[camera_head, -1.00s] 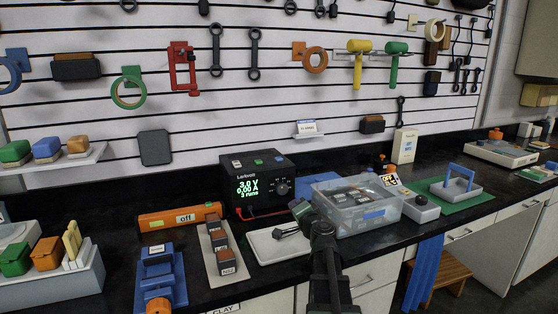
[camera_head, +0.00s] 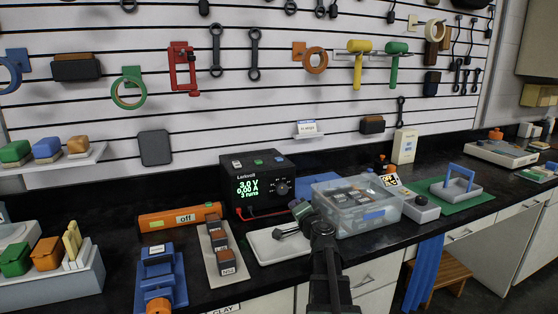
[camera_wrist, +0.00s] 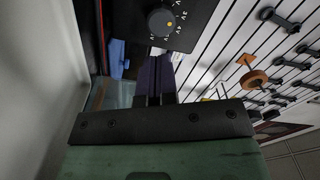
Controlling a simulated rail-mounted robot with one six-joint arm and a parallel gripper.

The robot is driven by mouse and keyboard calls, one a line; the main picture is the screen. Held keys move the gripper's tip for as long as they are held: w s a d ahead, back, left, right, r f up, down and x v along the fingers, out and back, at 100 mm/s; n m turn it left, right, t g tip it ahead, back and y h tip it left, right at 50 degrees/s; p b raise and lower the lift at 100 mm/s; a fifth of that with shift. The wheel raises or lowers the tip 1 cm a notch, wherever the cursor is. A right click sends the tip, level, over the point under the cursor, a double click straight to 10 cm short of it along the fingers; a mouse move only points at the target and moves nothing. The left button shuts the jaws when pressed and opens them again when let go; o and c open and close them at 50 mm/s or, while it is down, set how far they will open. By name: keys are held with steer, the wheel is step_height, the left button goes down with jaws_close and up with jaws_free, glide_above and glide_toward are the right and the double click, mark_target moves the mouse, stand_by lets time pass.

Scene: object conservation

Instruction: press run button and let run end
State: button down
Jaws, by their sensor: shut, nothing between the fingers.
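The black power supply (camera_head: 258,187) stands on the dark bench against the wall. Its green display (camera_head: 248,187) reads 3.0 V, 0.00 A and 3 runs. Small buttons sit on its top, among them a green one (camera_head: 258,161); their labels are too small to read. My gripper (camera_head: 296,205) is at the lower right of the power supply, below its top. In the wrist view my gripper (camera_wrist: 154,78) has its dark fingers together and empty, just below the supply's dial (camera_wrist: 162,22). I cannot tell whether the fingertips touch the casing.
A clear bin (camera_head: 345,223) with small items stands right of my gripper. A white tray (camera_head: 275,250) lies in front of the supply. An orange bar marked off (camera_head: 160,219) and a strip of blocks (camera_head: 228,291) are to the left.

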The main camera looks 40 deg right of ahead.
steer(key=w+d+r+n+g+y+p, duration=0.15)
steer(key=w+r+p, duration=0.35)
steer(key=r+p, duration=0.65)
steer(key=w+d+r+n+y+p, duration=0.1)
steer(key=w+r+n+p, duration=0.1)
steer(key=w+r+p, duration=0.7)
steer(key=w+d+r+n+g+y+p, duration=0.1)
steer(key=w+d+r+n+g+p, duration=0.45)
steer(key=p, duration=0.85)
steer(key=m+g, duration=0.1)
steer(key=m, duration=0.3)
glide_above(281, 158)
step_height(281, 158, down, 4)
steer(key=shift+a, duration=0.1)
steer(key=shift+f+b, duration=0.15)
steer(key=shift+b, duration=0.25)
step_height(281, 158, down, 8)
steer(key=b, duration=0.8)
steer(key=shift+f, duration=0.25)
